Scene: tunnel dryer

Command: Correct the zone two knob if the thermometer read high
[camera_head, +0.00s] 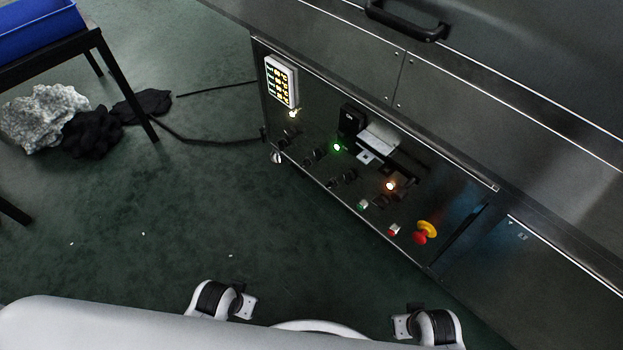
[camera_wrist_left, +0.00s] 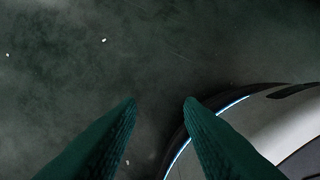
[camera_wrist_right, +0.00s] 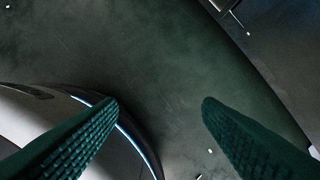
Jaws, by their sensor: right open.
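The dryer's control panel (camera_head: 315,125) faces me in the head view. A display with lit rows of digits (camera_head: 281,80) is at its upper left; the digits are too small to read. Several dark knobs (camera_head: 314,156) sit in pairs along the panel; their labels and settings cannot be made out, so I cannot tell which is zone two. No thermometer can be clearly identified. My left gripper (camera_wrist_left: 161,101) shows in the left wrist view, fingers apart and empty over the floor. My right gripper (camera_wrist_right: 160,103) is open and empty in the right wrist view. Both are away from the panel.
The panel carries a green lamp (camera_head: 337,147), an orange lamp (camera_head: 390,186), a green button (camera_head: 362,204), a red button (camera_head: 394,230) and a red-yellow emergency stop (camera_head: 426,232). Floor before the panel is clear.

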